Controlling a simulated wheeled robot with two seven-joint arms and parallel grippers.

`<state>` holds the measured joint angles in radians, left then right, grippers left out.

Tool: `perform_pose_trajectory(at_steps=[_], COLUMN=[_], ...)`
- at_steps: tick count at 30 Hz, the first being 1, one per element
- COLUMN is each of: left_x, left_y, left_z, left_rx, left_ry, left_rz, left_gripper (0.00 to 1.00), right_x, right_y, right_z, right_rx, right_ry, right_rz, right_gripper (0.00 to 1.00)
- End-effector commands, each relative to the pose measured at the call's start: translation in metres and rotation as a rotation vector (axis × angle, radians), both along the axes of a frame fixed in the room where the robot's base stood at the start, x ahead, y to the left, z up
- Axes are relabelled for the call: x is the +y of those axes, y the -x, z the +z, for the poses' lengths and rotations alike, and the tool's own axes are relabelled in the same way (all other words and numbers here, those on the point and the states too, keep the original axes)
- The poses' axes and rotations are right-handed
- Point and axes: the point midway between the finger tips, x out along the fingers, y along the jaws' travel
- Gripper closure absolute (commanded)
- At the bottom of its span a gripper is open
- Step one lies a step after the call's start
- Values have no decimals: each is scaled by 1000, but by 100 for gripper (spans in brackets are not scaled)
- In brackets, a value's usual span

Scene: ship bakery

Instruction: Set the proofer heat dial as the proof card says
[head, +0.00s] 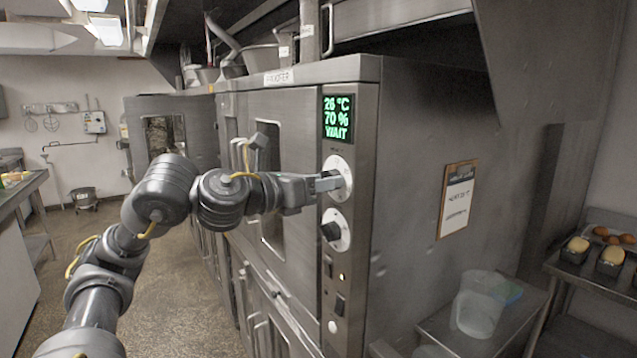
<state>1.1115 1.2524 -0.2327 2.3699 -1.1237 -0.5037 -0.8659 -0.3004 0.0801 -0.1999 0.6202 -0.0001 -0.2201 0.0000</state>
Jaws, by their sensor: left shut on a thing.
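The proofer (360,110) is a tall steel cabinet in the middle of the head view. Its green display (338,118) reads 26 °C, 70 % and WAIT. Below it is the upper dial (347,168) on a white round plate; its knob is mostly hidden by my left gripper (333,183), which is shut on it. A lower dial (335,231) with a dark knob sits beneath. The label over the upper dial is too small to read. The proof card (457,199) is on a clipboard on the proofer's side; its text is too blurred to read surely. My right gripper is not in view.
Switches (340,304) line the panel below the dials. A clear plastic tub (478,305) stands on a low steel table at the lower right. Loaves in tins (609,262) sit on a rack at the right. The floor at the left is open.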

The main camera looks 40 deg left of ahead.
Motion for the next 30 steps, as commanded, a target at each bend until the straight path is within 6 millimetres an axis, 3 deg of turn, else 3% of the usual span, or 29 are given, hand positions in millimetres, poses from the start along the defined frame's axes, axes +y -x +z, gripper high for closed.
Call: perform_pose_trajectory(at_steps=[16, 17, 21, 30], left_x=[1, 1, 1, 1], left_y=[0, 0, 0, 2], left_z=[1, 1, 1, 0], left_rx=[-8, -8, -7, -7], left_ry=[-20, -20, -20, -21], left_rz=[4, 4, 3, 1], left_gripper=[86, 59, 42, 42], right_x=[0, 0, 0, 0], right_y=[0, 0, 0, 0], right_z=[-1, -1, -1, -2], right_rx=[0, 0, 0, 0], right_ry=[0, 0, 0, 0], right_rz=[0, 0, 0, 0], right_gripper=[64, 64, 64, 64])
